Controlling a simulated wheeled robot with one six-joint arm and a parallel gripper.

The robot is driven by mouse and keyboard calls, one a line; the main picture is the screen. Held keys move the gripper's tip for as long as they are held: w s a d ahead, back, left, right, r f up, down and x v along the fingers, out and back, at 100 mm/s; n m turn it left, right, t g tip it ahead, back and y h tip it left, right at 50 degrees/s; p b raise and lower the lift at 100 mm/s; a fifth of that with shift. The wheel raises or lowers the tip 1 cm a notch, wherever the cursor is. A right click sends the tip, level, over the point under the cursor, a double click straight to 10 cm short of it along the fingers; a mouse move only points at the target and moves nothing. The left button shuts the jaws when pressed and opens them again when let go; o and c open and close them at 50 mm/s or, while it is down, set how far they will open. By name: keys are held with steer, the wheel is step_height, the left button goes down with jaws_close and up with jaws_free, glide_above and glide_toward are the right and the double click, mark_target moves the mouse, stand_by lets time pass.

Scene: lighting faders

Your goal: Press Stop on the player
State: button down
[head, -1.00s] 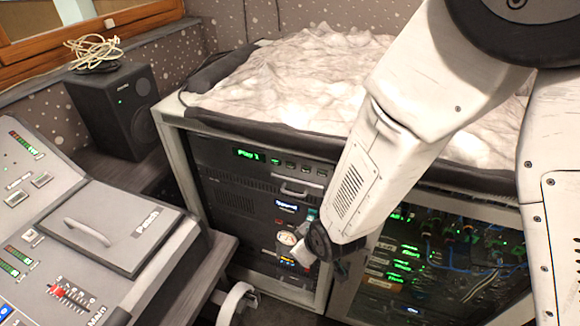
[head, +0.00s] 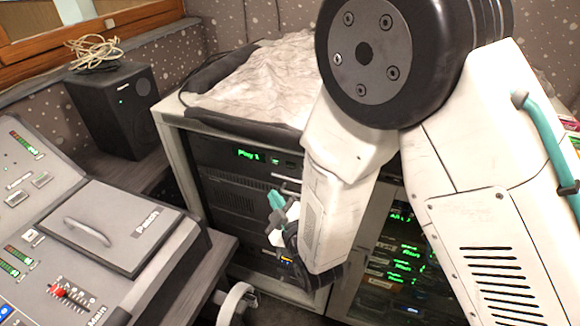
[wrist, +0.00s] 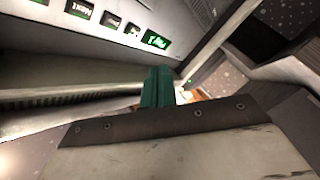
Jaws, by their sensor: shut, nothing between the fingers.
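The player (head: 215,150) is the top unit in the rack, with a green display (head: 249,155) reading "Play 1". Small green-lit buttons (head: 276,161) sit right of the display; my arm hides the ones farther right. In the wrist view the player appears turned over, with its display (wrist: 156,40) and a row of buttons (wrist: 110,20). One button (wrist: 78,9) reads "Next"; I cannot make out which is Stop. My gripper (head: 275,199), with teal fingers, is shut and empty, in front of the rack and lower than the button row. Its fingers (wrist: 158,86) appear apart from the buttons.
The mixing desk (head: 40,215) with a "Patch" lid stands at the left. A black speaker (head: 115,110) stands behind it. A crumpled cloth (head: 250,80) covers the rack top. A second rack bay (head: 400,250) with cables and green lights is at the right.

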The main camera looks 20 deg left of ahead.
steer(key=shift+w, duration=0.1)
glide_toward(283, 164)
steer(key=shift+s+a+x, duration=0.15)
steer(key=shift+a+x, duration=0.05)
steer(key=shift+x, duration=0.8)
steer(key=shift+s+a+x, duration=0.15)
steer(key=shift+x, duration=0.85)
stand_by(0.6)
steer(key=shift+w, duration=0.35)
steer(key=shift+w+d, duration=0.1)
steer(key=shift+w, duration=0.25)
stand_by(0.5)
steer(key=shift+s, duration=0.75)
steer(key=shift+s, duration=0.1)
